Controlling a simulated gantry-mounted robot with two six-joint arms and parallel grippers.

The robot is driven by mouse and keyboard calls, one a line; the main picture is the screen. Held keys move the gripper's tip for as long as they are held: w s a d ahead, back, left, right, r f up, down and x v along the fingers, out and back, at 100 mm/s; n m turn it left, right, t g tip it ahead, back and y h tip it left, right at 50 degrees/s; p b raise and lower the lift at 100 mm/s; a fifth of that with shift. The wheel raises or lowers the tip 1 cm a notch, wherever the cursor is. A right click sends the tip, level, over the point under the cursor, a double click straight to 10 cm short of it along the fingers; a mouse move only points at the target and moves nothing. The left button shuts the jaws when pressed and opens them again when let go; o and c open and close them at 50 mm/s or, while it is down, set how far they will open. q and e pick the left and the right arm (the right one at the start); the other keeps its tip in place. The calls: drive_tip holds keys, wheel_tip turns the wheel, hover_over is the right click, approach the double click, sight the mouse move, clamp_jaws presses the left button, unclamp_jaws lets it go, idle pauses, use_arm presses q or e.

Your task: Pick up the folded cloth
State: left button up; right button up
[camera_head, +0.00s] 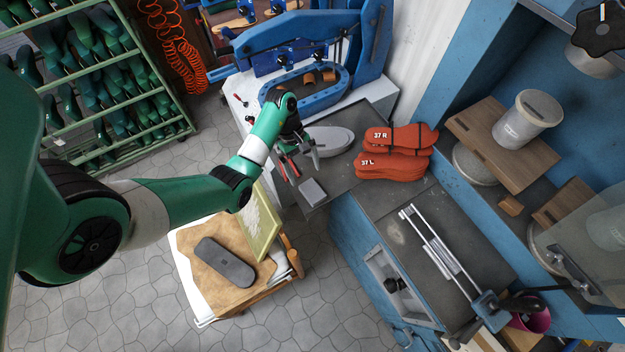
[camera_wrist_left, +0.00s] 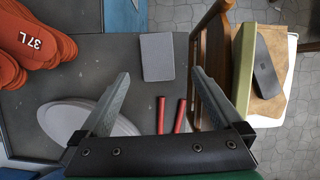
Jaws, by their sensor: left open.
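The folded cloth (camera_head: 312,191) is a small flat grey rectangle lying on the dark worktop near its front-left edge. In the left wrist view the folded cloth (camera_wrist_left: 157,57) lies ahead of the fingertips, between their lines. My left gripper (camera_head: 301,166) is over the worktop, behind the cloth in the head view. In the left wrist view my left gripper (camera_wrist_left: 161,74) has its fingers spread wide with nothing between the tips. It is apart from the cloth. My right gripper does not show.
A red-handled tool (camera_wrist_left: 160,115) lies below the gripper. A pale oval dish (camera_head: 335,140) is beside it. Red sole stacks (camera_head: 393,165) lie to the right. A blue press (camera_head: 300,50) stands behind.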

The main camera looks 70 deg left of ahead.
sight(312, 189)
use_arm(q)
drive_tip(key=b+x, duration=0.2)
drive_tip(key=x, duration=0.1)
drive_tip(key=shift+f, duration=0.35)
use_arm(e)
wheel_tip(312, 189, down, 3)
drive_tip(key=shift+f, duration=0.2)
use_arm(q)
drive_tip(key=b+x, duration=0.2)
drive_tip(key=x, duration=0.3)
drive_tip(key=shift+w+a, duration=0.1)
drive_tip(key=shift+w, duration=0.05)
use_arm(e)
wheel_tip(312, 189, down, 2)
